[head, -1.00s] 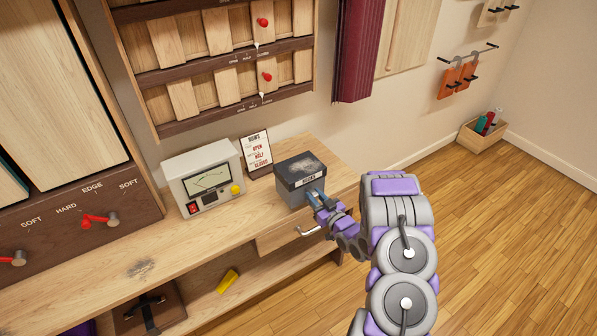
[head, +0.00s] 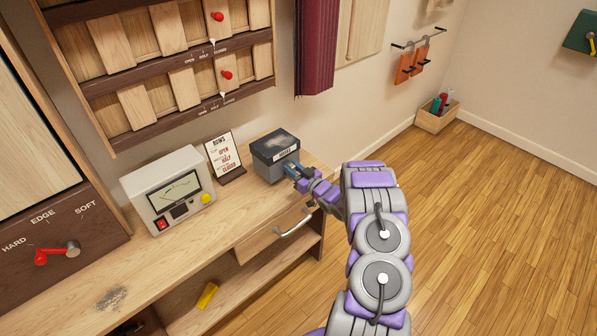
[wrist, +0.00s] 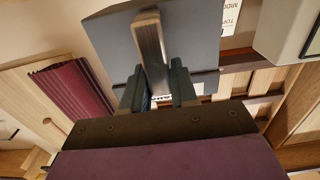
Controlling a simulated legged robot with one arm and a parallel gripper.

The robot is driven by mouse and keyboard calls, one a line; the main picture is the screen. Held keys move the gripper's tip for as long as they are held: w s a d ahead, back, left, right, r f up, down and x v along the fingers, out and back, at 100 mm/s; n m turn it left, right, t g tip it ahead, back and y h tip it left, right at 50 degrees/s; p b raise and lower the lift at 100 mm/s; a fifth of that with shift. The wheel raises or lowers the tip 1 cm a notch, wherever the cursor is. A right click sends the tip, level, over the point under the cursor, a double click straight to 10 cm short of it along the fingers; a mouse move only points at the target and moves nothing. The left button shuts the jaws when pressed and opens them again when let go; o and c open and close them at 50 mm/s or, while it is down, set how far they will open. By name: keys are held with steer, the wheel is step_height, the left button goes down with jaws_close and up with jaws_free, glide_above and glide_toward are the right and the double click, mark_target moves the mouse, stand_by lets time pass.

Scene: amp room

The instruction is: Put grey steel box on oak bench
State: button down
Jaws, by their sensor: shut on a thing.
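The grey steel box (head: 268,165) has a dark lid and a white label on its front. It sits at the right end of the oak bench (head: 185,250), beside the small sign, and appears to rest on the bench top. The fingers hide part of the label.
A meter (head: 168,190) and a sign card (head: 225,155) stand left of the box. The bench has a drawer with a metal handle (head: 293,224). A yellow block (head: 207,295) lies on the lower shelf. The wooden floor (head: 470,220) at right is clear.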

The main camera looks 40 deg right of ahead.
mark_target(296, 158)
steer(key=d, duration=0.1)
steer(key=w+d, duration=0.1)
steer(key=d, duration=0.1)
steer(key=w+d, duration=0.1)
steer(key=d, duration=0.1)
steer(key=shift+d+f+b, duration=0.2)
steer(key=shift+f+b, duration=0.15)
steer(key=f, duration=0.1)
steer(key=a+f+b, duration=0.1)
steer(key=f, duration=0.1)
steer(key=shift+a+f, duration=0.15)
steer(key=c, duration=1.3)
jaws_free()
steer(key=o, duration=0.4)
steer(key=shift+d+f, duration=0.1)
steer(key=shift+d, duration=0.35)
steer(key=shift+a, duration=0.15)
steer(key=shift+s+a, duration=0.1)
